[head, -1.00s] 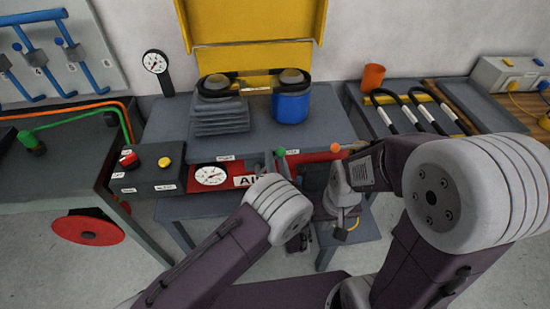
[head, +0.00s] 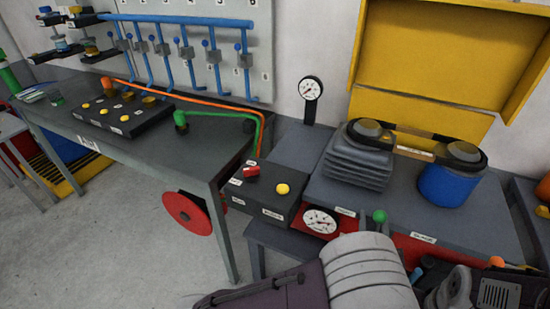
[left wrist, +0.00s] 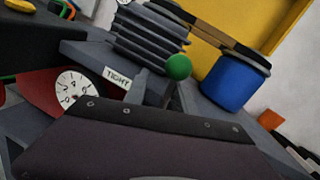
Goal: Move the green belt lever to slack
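The belt lever with a green ball knob (head: 379,216) stands at the front edge of the machine, between two white labels. It also shows in the left wrist view (left wrist: 178,67), where its dark stem stands nearly upright, to the right of a label reading TIGHT (left wrist: 117,76). The other label (head: 423,237) is too small to read. A dark belt (head: 408,140) runs over two pulleys on the machine. My left arm's grey wrist link is just below the lever in the head view; its fingertips are hidden. My right gripper's fingers do not show.
A black box (head: 265,190) with red and yellow knobs and a dial gauge (head: 320,221) are left of the lever. An orange knob (head: 496,261) is to its right. A ribbed block (head: 358,158) and blue cylinder (head: 450,186) stand behind. A red disc (head: 186,213) hangs under the left bench.

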